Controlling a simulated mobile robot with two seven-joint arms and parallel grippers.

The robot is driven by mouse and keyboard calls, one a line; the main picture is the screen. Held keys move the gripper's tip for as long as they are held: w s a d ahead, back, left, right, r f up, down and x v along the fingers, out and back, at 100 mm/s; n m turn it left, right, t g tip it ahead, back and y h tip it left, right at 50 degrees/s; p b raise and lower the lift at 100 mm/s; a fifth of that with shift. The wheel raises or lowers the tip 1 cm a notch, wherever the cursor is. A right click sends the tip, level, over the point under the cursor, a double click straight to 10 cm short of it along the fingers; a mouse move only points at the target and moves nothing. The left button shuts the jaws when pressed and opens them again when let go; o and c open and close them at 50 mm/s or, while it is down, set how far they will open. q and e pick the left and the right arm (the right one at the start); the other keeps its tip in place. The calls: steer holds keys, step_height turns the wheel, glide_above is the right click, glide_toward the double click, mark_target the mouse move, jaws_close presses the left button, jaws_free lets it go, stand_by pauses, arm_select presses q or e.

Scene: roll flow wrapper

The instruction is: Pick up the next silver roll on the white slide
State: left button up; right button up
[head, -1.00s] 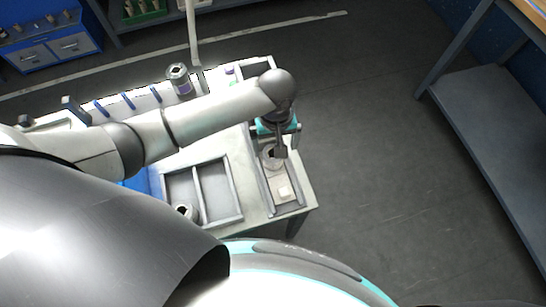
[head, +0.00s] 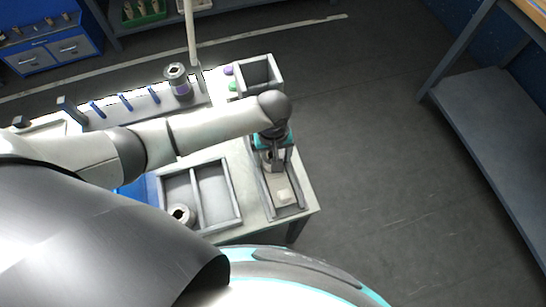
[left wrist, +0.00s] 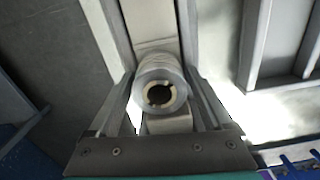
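A silver roll (left wrist: 160,82) stands in the narrow white slide (left wrist: 149,22), its round end with a dark bore facing the left wrist camera. My left gripper (left wrist: 160,92) is open, with one finger on each side of this roll. Whether the fingers touch it I cannot tell. In the head view my left gripper (head: 274,160) points down over the slide (head: 297,210) and hides much of the roll (head: 269,166). My right gripper is not in view.
Another silver roll (head: 181,215) sits in the divided tray (head: 235,217) left of the slide. One more roll (head: 176,80) stands at the back on a grey rack (head: 140,110). A dark open bin (head: 262,74) is behind the slide. The floor right of the table is clear.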

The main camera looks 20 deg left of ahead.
arm_select(q)
steer(key=c, duration=1.2)
steer(key=shift+c, duration=0.2)
